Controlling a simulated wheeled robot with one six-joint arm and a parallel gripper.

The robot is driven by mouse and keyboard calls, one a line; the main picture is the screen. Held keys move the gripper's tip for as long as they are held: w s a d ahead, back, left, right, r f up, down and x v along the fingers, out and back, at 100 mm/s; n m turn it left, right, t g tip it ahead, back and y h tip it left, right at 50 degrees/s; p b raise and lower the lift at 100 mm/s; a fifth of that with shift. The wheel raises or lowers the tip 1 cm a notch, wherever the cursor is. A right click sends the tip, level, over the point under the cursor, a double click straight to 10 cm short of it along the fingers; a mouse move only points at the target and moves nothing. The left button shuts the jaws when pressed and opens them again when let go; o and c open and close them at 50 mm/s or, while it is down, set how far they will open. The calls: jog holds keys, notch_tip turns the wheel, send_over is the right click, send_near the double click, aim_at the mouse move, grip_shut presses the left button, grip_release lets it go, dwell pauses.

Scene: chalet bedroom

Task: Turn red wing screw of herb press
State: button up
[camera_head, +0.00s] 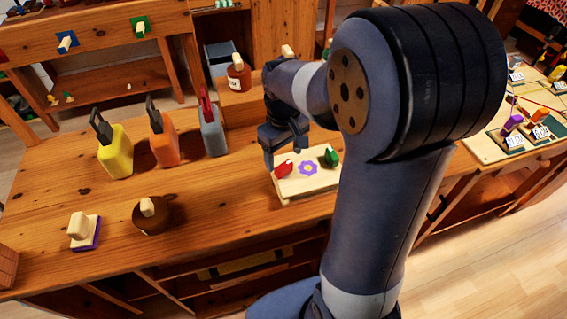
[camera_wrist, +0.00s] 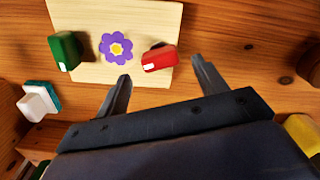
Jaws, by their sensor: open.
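The herb press is a pale wooden board (camera_head: 310,184) on the wooden desk, with a purple flower (camera_head: 308,168) with a yellow centre in its middle. The red wing screw (camera_head: 284,169) is at its left end in the head view. The green wing screw (camera_head: 331,156) is at its right end. In the wrist view the red wing screw (camera_wrist: 159,58) lies ahead of the fingertips, roughly between their lines, and the green one (camera_wrist: 65,51) is at the left. My gripper (camera_wrist: 160,68) is open and empty, its fingers apart on either side of the red screw. I cannot tell whether they touch it.
A white-and-green block (camera_wrist: 40,100) is near the press.

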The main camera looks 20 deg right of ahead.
aim_at(284, 165)
jog(key=shift+f, duration=2.1)
jog(key=shift+c, duration=0.2)
jog(key=c, duration=0.9)
